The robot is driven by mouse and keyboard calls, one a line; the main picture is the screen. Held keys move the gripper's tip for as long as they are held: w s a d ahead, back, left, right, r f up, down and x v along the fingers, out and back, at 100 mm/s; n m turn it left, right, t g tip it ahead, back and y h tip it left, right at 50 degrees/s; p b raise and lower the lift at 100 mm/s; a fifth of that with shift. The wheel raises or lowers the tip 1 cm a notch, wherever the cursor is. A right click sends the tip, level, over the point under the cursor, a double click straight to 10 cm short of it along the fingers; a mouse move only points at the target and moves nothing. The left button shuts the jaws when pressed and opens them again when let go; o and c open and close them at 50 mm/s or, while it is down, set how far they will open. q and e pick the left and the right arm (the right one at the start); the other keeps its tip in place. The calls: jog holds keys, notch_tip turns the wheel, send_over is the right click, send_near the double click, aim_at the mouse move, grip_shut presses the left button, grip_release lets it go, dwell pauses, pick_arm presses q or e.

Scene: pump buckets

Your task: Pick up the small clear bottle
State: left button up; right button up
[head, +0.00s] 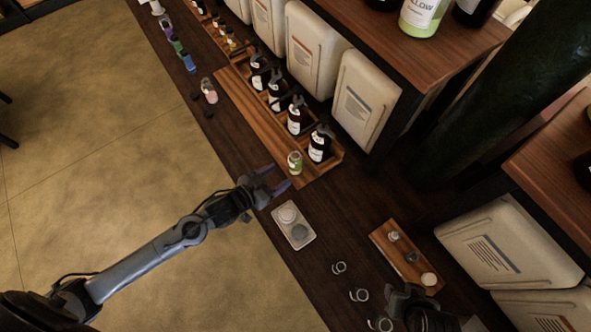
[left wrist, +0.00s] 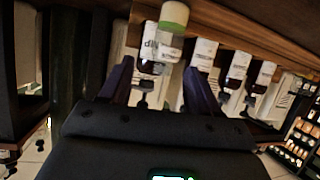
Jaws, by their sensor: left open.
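The small clear bottle (head: 295,162), with a green label, stands at the near right end of a wooden tray (head: 247,113). In the left wrist view the bottle (left wrist: 172,22) shows at the top, upside down, just beyond the fingertips and overlapping a dark bottle behind it. My left gripper (head: 273,179) is open and empty, to the lower left of the bottle with its fingers pointing towards it. Both fingers of the left gripper (left wrist: 160,68) show apart in the left wrist view.
Several dark pump bottles (head: 319,144) stand in the tray behind the clear bottle. A white dish (head: 293,225) lies near the counter edge below my gripper. A wooden board with jars (head: 404,257) and several small rings (head: 339,268) are farther right. Large pale containers (head: 364,104) line the back.

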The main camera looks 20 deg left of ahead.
aim_at(290, 166)
pick_arm(q)
jog(key=shift+w+a+f+b, duration=0.1)
jog(key=shift+w+f+b, duration=0.15)
jog(key=shift+f, duration=0.2)
jog(key=shift+w+a+f+b, duration=0.15)
jog(key=shift+f+b, duration=0.1)
jog(key=shift+f, duration=0.15)
jog(key=shift+w+f+m+b, duration=0.15)
jog(key=shift+w+m+b, duration=0.15)
jog(key=shift+w+b, duration=0.25)
jog(key=x, duration=0.4)
jog(key=shift+w+d, duration=0.15)
jog(key=shift+w, duration=0.25)
jog(key=shift+b+x, duration=0.55)
jog(key=shift+x, duration=2.35)
jog(key=shift+s+f, duration=0.15)
pick_arm(e)
notch_tip(290, 166, down, 4)
jog(key=shift+d+f, duration=0.1)
jog(key=shift+f, duration=0.15)
pick_arm(q)
jog(key=shift+c, duration=0.2)
pick_arm(e)
jog(key=shift+s, duration=0.1)
pick_arm(q)
jog(key=c, duration=0.7)
jog(key=shift+c, duration=0.7)
pick_arm(e)
jog(key=shift+d, duration=0.1)
